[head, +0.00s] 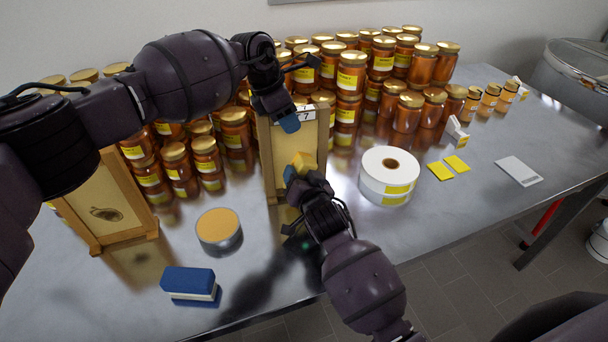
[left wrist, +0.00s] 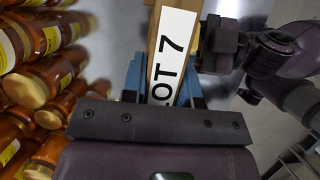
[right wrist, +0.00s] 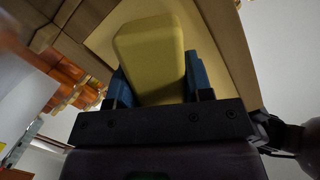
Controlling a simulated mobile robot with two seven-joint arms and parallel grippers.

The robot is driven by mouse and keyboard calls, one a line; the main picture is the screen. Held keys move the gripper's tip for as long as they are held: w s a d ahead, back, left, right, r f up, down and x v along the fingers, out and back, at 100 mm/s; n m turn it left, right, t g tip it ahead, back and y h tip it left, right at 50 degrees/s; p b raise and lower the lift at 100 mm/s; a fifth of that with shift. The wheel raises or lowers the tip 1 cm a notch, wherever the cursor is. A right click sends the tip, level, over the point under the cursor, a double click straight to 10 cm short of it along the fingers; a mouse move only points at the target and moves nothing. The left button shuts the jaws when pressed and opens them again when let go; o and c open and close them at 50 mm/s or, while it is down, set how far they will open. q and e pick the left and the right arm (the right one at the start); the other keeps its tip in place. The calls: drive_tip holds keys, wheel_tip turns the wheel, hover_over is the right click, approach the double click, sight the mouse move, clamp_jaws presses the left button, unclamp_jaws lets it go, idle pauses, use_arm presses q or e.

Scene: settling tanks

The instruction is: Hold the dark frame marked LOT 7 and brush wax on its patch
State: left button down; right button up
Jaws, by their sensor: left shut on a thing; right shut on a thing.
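The brown wooden frame (head: 266,150) stands upright on the steel table, with a pale yellow panel. Its white label on the top bar reads "7" in the head view and "OT 7" in the left wrist view (left wrist: 172,58). My left gripper (head: 290,122) is shut on the top bar by the label. My right gripper (head: 296,176) is shut on a yellow block (head: 304,161), in front of the panel. The block (right wrist: 150,60) covers part of the panel in the right wrist view; I cannot tell whether they touch. No patch shows on this panel.
Another wooden frame (head: 145,210) with a dark mark stands at left. A round tin (head: 219,226) with a yellow-orange top and a blue-and-white block (head: 189,282) are near the front. Honey jars (head: 350,75) crowd behind. A white roll (head: 389,172) stands close right.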

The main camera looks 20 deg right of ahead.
drive_tip(key=shift+a, duration=0.85)
drive_tip(key=shift+d, duration=0.2)
drive_tip(key=shift+d, duration=1.35)
drive_tip(key=shift+a, duration=0.1)
drive_tip(key=shift+w+a, duration=0.1)
drive_tip(key=shift+a, duration=1.35)
drive_tip(key=shift+d, duration=0.1)
drive_tip(key=shift+d, duration=1.45)
